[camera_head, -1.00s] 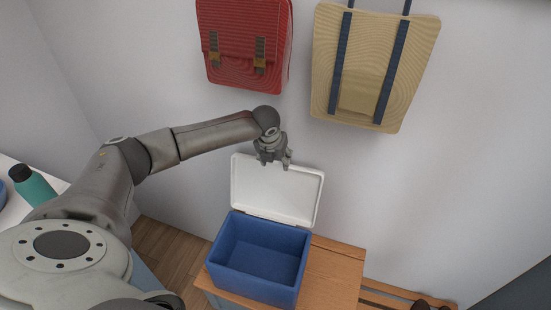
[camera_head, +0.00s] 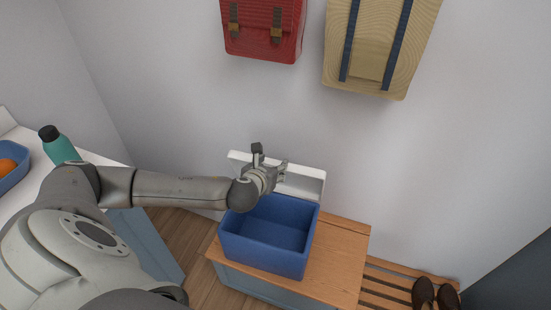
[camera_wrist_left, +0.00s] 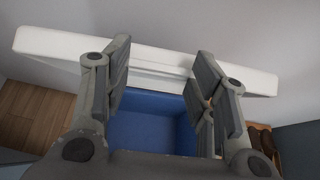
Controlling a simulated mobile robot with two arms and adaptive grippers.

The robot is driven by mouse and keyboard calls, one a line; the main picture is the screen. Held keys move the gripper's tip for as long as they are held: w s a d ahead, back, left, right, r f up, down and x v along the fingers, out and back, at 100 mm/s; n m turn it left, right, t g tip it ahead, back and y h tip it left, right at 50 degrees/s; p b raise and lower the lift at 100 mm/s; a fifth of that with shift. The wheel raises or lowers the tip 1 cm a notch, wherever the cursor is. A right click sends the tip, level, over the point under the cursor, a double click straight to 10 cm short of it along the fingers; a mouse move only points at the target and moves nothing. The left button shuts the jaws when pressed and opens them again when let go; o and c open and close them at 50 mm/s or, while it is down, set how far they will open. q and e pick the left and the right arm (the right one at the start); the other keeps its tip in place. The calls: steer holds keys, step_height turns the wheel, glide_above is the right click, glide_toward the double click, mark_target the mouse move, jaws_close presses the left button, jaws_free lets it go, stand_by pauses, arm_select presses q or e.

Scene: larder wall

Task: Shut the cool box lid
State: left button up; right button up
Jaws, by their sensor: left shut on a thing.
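The cool box is a blue open-topped box (camera_head: 265,250) on a wooden-topped bench. Its white lid (camera_head: 308,184) is hinged at the back edge and stands raised, roughly upright. My left gripper (camera_head: 270,162) is at the lid's upper edge, left of its middle, shut on the lid. In the left wrist view the white lid (camera_wrist_left: 45,43) runs across behind the fingers (camera_wrist_left: 163,60), which stand apart, and the blue box interior (camera_wrist_left: 150,128) shows below. The exact finger contact is hard to make out. My right gripper is not in view.
The wooden bench top (camera_head: 338,260) has free room right of the box. A red bag (camera_head: 265,25) and a beige bag (camera_head: 375,45) hang above on the wall. A teal bottle (camera_head: 60,148) stands on a white counter at left. Brown shoes (camera_head: 423,292) sit on a slatted rack.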

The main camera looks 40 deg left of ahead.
arm_select(q)
steer(key=s+d+f+t+y+b, duration=0.1)
steer(key=s+d+f+t+b, duration=0.1)
steer(key=s+f+t+b, duration=0.1)
steer(key=s+f+b, duration=0.1)
steer(key=s+f, duration=0.1)
steer(key=s, duration=0.1)
steer(key=shift+s+b, duration=0.35)
steer(key=s+f, duration=0.2)
steer(key=s+d+f+b, duration=0.1)
steer(key=shift+s+f+b, duration=0.3)
steer(key=shift+s+f, duration=0.05)
jaws_close()
jaws_free()
steer(key=shift+w+r, duration=0.3)
steer(key=shift+r, duration=0.2)
steer(key=o, duration=1.5)
steer(key=shift+w, duration=0.1)
steer(key=shift+p, duration=0.3)
steer(key=shift+s+d+f+p, duration=0.1)
steer(key=shift+s+d+p, duration=0.35)
steer(key=shift+s, duration=0.95)
steer(key=shift+s+d+p, duration=0.35)
steer(key=shift+s+d, duration=0.05)
steer(key=shift+s, duration=0.95)
steer(key=shift+s+d+f+p, duration=0.1)
steer(key=shift+s+d+p, duration=0.35)
steer(key=shift+s, duration=0.95)
